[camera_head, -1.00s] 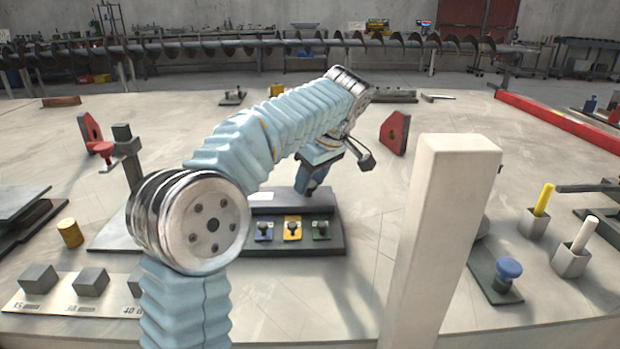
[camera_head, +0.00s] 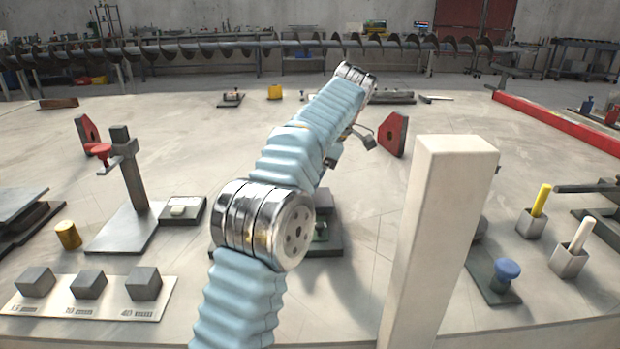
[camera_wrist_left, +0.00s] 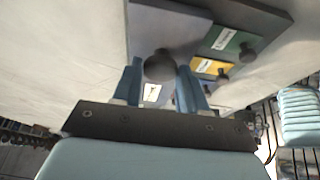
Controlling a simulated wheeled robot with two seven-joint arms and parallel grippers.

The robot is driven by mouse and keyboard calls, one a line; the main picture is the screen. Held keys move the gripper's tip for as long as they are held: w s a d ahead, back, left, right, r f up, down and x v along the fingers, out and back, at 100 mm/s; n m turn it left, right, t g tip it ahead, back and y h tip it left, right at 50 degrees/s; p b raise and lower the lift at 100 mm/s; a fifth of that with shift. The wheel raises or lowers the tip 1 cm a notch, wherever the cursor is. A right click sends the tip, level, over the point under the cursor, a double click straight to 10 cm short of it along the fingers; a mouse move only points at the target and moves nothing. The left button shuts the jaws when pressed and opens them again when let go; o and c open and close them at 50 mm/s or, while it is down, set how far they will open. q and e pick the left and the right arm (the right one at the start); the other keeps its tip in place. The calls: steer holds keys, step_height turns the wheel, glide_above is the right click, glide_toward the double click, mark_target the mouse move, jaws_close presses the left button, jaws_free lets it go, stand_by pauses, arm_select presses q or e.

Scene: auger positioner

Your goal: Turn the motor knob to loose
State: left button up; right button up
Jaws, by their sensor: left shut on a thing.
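In the left wrist view, a dark round knob (camera_wrist_left: 160,67) sits between the two blue fingers of my left gripper (camera_wrist_left: 159,78), which is shut on it. The knob stands on a grey panel (camera_wrist_left: 165,28). Beside it are a green plate (camera_wrist_left: 222,38) and a yellow plate (camera_wrist_left: 203,65), each with a smaller dark knob. Their lettering is too small to read. The left fingers are hidden there. My right gripper is not in view.
A pale square post (camera_head: 440,230) rises at the front right. A stand with a red knob (camera_head: 101,150) is at left, and a blue knob (camera_head: 508,268) is at right. Grey blocks (camera_head: 88,285) lie front left.

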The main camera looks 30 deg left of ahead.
arm_select(q)
steer(key=shift+n, duration=0.4)
steer(key=o, duration=1)
steer(key=shift+o, duration=0.2)
